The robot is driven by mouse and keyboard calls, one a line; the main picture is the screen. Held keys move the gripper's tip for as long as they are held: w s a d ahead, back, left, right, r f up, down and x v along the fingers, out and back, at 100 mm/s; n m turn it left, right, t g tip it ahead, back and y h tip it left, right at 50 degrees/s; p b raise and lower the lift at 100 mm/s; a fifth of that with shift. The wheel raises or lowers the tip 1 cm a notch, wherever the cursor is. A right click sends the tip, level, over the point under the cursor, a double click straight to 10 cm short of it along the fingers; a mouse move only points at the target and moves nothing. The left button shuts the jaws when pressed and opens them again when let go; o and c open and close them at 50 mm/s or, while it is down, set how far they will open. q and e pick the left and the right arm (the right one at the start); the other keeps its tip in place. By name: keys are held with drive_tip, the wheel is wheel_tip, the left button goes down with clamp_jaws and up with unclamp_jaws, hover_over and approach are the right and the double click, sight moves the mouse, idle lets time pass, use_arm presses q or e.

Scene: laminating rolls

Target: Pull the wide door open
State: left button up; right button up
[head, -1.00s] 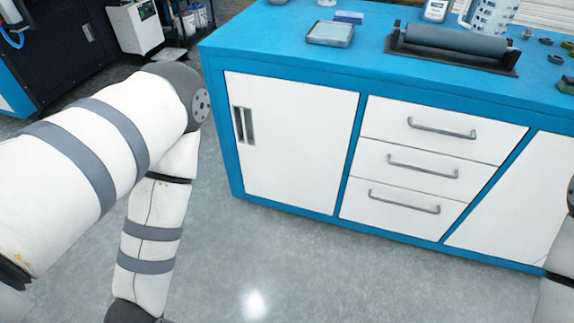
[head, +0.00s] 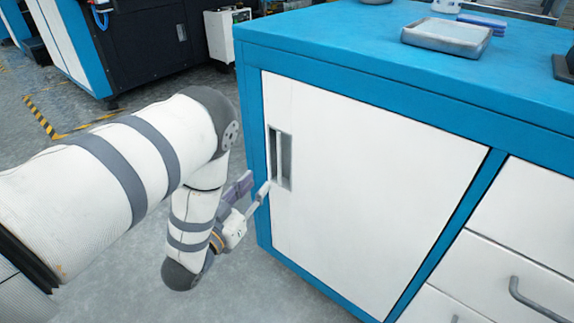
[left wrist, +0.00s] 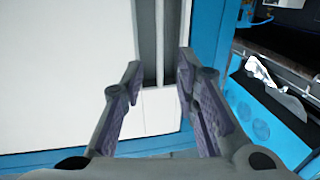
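The wide white door (head: 370,190) is closed, flush in the blue cabinet frame. Its handle (head: 281,158) is a grey upright bar in a recess near the door's left edge. My left gripper (head: 251,188) is open and empty, just left of the handle's lower end. In the left wrist view, the door (left wrist: 70,75) fills the left side. The handle (left wrist: 160,45) shows ahead, between the two spread fingers of the gripper (left wrist: 159,73) and beyond their tips; I see no contact. My right gripper is out of view.
The blue worktop (head: 350,50) bears a grey tray (head: 447,37). White drawers (head: 505,240) with bar handles are right of the door. A dark machine (head: 150,45) and a white unit (head: 224,35) stand behind. The floor left of the cabinet looks clear.

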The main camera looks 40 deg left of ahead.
use_arm(q)
drive_tip(key=w+a+b, duration=0.1)
drive_tip(key=w+b, duration=0.1)
drive_tip(key=w, duration=0.8)
drive_tip(key=shift+b, duration=0.35)
drive_tip(key=shift+w+a, duration=0.1)
clamp_jaws()
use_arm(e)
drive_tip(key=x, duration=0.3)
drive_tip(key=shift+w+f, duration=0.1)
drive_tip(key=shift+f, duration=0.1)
